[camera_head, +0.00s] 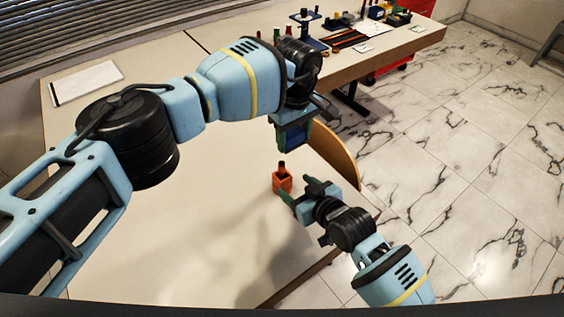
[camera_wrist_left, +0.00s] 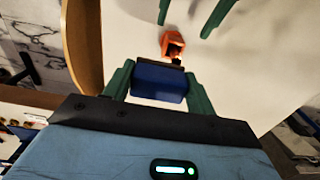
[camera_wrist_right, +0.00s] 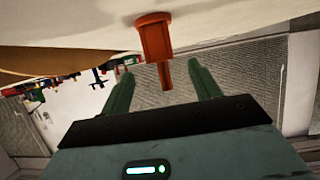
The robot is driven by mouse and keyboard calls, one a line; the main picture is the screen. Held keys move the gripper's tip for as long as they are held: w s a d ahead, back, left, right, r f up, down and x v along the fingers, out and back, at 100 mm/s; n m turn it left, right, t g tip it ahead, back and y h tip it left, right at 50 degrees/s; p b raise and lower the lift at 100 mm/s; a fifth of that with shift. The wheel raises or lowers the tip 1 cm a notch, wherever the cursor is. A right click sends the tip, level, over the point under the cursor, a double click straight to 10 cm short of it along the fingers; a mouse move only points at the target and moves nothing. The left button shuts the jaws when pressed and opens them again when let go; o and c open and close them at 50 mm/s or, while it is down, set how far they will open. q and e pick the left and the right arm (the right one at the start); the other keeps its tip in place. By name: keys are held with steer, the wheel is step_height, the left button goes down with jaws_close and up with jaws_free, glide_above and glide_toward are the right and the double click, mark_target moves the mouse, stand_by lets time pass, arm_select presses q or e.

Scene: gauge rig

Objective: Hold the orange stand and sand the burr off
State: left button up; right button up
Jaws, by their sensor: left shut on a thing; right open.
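The orange stand (camera_head: 282,184) is upright on the pale table near its right edge, with a narrow, dark-looking post (camera_head: 282,169) rising from it. In the right wrist view the stand (camera_wrist_right: 154,38) lies ahead of my right gripper, its post (camera_wrist_right: 165,76) showing between the fingers. My right gripper (camera_wrist_right: 160,78) is open, low beside the stand in the head view (camera_head: 297,188), not closed on it. My left gripper (camera_head: 292,125) is shut on a blue block (camera_wrist_left: 158,83), held above and apart from the stand (camera_wrist_left: 171,40). I cannot make out the burr.
A curved wooden edge (camera_head: 337,155) rises at the table's right side. A white flat notebook (camera_head: 87,82) lies at the far left. Several tools and small items sit on the far counter, including a black mat (camera_head: 352,40). The table left of the stand is clear.

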steer(key=shift+v, duration=2.25)
